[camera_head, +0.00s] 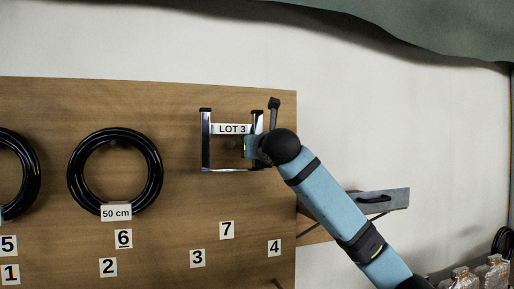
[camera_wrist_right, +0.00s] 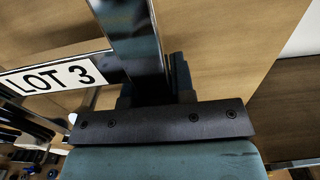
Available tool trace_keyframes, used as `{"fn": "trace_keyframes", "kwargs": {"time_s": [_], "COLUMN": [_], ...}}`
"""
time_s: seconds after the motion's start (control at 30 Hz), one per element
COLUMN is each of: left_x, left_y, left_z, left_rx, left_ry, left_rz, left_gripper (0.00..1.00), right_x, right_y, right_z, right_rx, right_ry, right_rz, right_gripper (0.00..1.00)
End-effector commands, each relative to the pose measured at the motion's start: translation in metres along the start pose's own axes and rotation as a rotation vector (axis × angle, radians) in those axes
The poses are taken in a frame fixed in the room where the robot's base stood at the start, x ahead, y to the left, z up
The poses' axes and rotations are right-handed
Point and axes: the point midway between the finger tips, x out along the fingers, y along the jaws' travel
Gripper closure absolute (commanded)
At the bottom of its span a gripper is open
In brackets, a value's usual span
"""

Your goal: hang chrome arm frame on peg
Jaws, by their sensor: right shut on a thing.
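The chrome arm frame (camera_head: 207,142) is U-shaped with black-capped uprights and a white "LOT 3" tag (camera_head: 232,129). It is upright in front of the wooden board's upper right part. My right gripper (camera_head: 254,146) is shut on its right upright; in the right wrist view the shiny bar (camera_wrist_right: 132,35) runs into the jaws (camera_wrist_right: 157,95), beside the tag (camera_wrist_right: 50,77). A small dark spot (camera_head: 232,146), perhaps a peg, shows inside the frame, above label 7 (camera_head: 227,230). I cannot tell whether the frame touches it. My left gripper is out of view.
Black hose coils hang on the wooden board (camera_head: 180,225) to the left, one (camera_head: 72,175) tagged "50 cm". A dark bar (camera_head: 274,103) rises beside the gripper. A grey shelf (camera_head: 385,201) juts out past the board's right edge. Wrapped items (camera_head: 465,279) stand at lower right.

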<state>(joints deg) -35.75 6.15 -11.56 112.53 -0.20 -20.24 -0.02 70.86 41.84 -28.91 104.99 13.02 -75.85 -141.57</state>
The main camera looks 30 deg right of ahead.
Motion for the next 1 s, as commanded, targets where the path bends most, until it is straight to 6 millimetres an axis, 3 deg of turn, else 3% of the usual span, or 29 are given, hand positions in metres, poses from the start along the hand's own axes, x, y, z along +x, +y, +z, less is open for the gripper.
{"fn": "trace_keyframes", "kwargs": {"time_s": [0.3,0.6,1.0], "left_x": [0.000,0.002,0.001], "left_y": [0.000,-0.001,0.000], "left_z": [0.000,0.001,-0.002], "left_rx": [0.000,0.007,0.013], "left_ry": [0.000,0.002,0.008], "left_rz": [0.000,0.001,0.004], "left_gripper": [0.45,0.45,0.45], "right_x": [0.018,0.017,0.017], "right_y": [0.000,-0.001,0.000], "right_z": [0.001,-0.014,-0.018], "right_rx": [0.001,0.000,0.001], "right_ry": [-0.002,-0.003,-0.003], "right_rz": [0.000,0.000,0.001], "right_gripper": [1.00,1.00,1.00]}}
